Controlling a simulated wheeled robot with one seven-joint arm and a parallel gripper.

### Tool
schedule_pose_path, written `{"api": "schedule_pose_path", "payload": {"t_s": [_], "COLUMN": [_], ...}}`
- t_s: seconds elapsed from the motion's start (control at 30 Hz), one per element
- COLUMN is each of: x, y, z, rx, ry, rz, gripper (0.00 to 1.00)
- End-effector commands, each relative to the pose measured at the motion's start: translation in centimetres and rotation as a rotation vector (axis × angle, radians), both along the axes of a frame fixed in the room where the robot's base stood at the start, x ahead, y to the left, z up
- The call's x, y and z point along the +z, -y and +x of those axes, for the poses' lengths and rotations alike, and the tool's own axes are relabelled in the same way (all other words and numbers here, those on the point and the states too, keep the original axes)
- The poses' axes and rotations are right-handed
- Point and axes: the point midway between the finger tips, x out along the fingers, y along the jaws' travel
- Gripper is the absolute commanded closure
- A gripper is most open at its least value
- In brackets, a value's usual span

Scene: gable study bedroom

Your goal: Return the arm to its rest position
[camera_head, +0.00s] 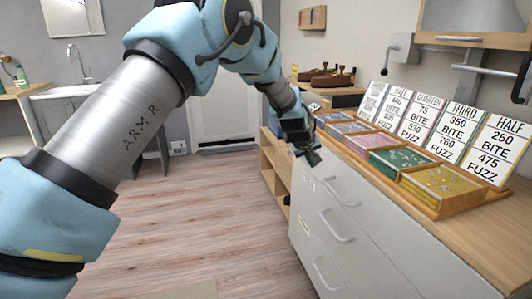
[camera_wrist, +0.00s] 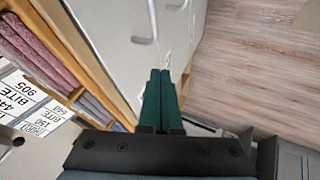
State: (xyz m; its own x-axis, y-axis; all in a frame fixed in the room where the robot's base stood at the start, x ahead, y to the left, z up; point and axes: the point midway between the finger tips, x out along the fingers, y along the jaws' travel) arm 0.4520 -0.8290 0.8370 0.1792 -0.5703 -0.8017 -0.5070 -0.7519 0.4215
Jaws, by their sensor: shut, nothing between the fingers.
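My gripper (camera_head: 312,158) hangs at the end of my raised, bent arm, in front of the far end of the white drawer cabinet (camera_head: 345,215) in the head view. Its tip is near the cabinet's top edge; I cannot tell if it touches. In the wrist view the two green fingers of my gripper (camera_wrist: 160,75) are together, with nothing between them. Behind them are the cabinet front (camera_wrist: 125,40) and its handles.
Several colored trays (camera_head: 440,185) stand on the wooden counter (camera_head: 475,225), with printed cards (camera_head: 500,150) behind them. A low wooden shelf (camera_head: 275,170) is beyond the cabinet. A sink (camera_head: 85,90) is at the back left. The wooden floor (camera_head: 200,220) is clear.

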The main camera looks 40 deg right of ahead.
Motion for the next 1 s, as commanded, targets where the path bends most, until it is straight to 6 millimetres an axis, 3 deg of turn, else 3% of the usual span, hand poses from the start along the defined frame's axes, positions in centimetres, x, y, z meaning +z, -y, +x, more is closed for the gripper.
{"api": "schedule_pose_path", "payload": {"t_s": [0.23, 0.37, 0.47, 0.6, 0.7, 0.87, 1.0], "x": [0.2, 1.2, 2.5, 4.4, 5.6, 7.4, 8.8], "y": [-0.4, -3.3, -8.2, -17.2, -24.1, -35.6, -45.7], "z": [0.4, 3.1, 6.7, 11.3, 13.5, 14.9, 13.7], "rx": [0.004, 0.029, 0.066, 0.123, 0.164, 0.228, 0.284], "ry": [0.001, 0.01, 0.021, 0.028, 0.026, 0.009, -0.023], "rz": [0.003, 0.028, 0.068, 0.143, 0.198, 0.285, 0.361], "gripper": [1.0, 1.0, 1.0, 1.0, 1.0, 1.0, 1.0]}}
